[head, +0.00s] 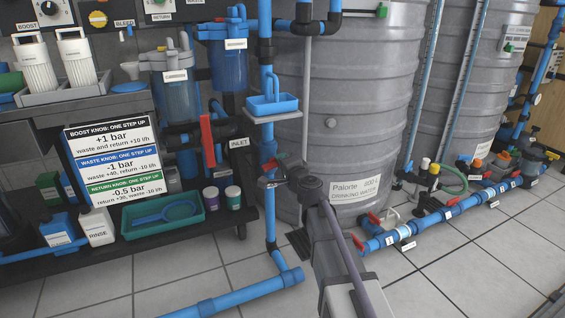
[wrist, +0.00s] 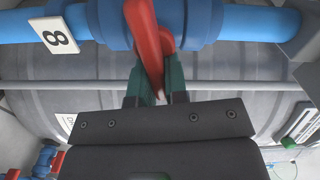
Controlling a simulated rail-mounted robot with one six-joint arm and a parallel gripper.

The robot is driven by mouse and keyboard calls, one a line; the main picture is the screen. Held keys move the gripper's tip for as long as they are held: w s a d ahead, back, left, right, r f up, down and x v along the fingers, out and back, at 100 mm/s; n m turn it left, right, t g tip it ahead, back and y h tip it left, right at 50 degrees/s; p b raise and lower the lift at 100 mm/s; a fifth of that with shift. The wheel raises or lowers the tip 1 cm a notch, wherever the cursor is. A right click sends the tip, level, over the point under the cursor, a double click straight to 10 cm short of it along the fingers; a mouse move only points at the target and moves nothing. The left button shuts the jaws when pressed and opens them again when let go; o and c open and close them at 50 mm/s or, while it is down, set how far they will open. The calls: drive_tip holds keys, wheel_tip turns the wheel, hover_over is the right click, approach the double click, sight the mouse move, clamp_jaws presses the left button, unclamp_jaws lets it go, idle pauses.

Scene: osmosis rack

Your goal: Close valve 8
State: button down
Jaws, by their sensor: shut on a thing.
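Valve 8 sits on a blue pipe, with its red lever handle (wrist: 150,45) and a white tag (wrist: 54,35) reading 8 in the wrist view. In that view the handle lies roughly crosswise to the pipe, slightly slanted. My gripper (wrist: 156,88) has its two green fingers on either side of the handle's end and is shut on it. In the head view my gripper (head: 278,172) is at the vertical blue pipe in front of the grey tank, with a bit of the red handle (head: 269,164) showing. The gripper and arm partly hide the valve there.
A small blue tray (head: 272,105) juts out above the valve. The large grey tank (head: 345,100) stands close behind. A cart with a green tray (head: 150,222) is at left. Blue floor pipes (head: 235,297) run below, and more red-handled valves line a pipe (head: 430,219) at right.

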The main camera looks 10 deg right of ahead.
drive_tip(key=shift+m, duration=0.5)
drive_tip(key=c, duration=1.1)
unclamp_jaws()
drive_tip(key=shift+c, duration=0.2)
